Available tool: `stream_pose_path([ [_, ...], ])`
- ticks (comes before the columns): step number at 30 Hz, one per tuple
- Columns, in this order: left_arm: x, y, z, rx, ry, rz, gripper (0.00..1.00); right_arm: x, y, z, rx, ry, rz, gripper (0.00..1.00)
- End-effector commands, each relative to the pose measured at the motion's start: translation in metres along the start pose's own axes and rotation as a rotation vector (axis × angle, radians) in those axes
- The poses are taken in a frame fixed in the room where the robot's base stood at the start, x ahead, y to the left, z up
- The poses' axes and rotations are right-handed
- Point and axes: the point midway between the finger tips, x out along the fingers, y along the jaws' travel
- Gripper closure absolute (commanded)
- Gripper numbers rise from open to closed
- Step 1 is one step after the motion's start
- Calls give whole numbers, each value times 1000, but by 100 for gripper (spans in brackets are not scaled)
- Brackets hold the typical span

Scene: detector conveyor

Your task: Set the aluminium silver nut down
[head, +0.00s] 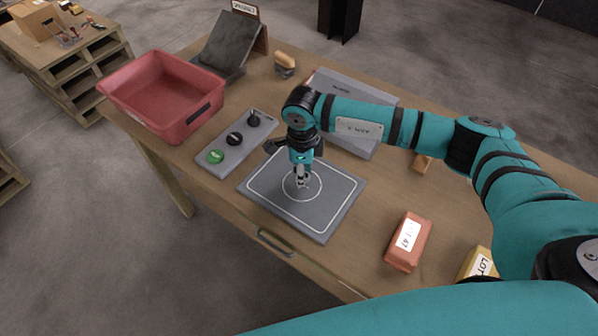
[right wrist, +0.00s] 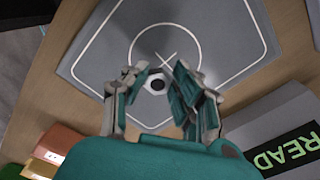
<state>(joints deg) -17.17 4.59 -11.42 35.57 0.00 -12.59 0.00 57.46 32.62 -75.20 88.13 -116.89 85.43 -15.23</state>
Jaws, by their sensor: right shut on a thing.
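The silver nut (right wrist: 157,86) shows in the right wrist view as a small, pale hexagonal ring with a dark hole, between my right gripper's fingers. My right gripper (right wrist: 158,88) is shut on it. In the head view my right gripper (head: 302,184) points down over the white circle of the dark grey pad (head: 265,192). The nut is too small to make out there. The pad also shows in the right wrist view (right wrist: 95,58), with the circle and a cross beyond the nut. I cannot tell whether the nut touches the pad. My left gripper is not in view.
A control panel (head: 228,157) with a green button and black knobs lies left of the pad, near a red bin (head: 165,95). A grey display unit (head: 375,95) stands behind my right arm. An orange box (head: 408,242) and a yellow box (head: 478,263) lie at right.

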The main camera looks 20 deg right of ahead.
Motion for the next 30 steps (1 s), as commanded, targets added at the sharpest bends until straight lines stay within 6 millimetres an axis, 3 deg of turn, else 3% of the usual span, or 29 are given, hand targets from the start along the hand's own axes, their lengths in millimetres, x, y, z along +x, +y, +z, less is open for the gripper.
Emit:
stream_pose_path([
  [5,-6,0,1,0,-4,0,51,3,-8,8,1,1,1,100],
  [12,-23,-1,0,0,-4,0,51,31,-8,8,1,1,3,100],
  [25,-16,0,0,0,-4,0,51,42,-8,8,0,0,0,100],
  [26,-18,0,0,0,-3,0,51,40,-9,8,0,0,0,70],
  [30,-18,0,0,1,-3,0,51,40,-8,7,0,0,0,52],
])
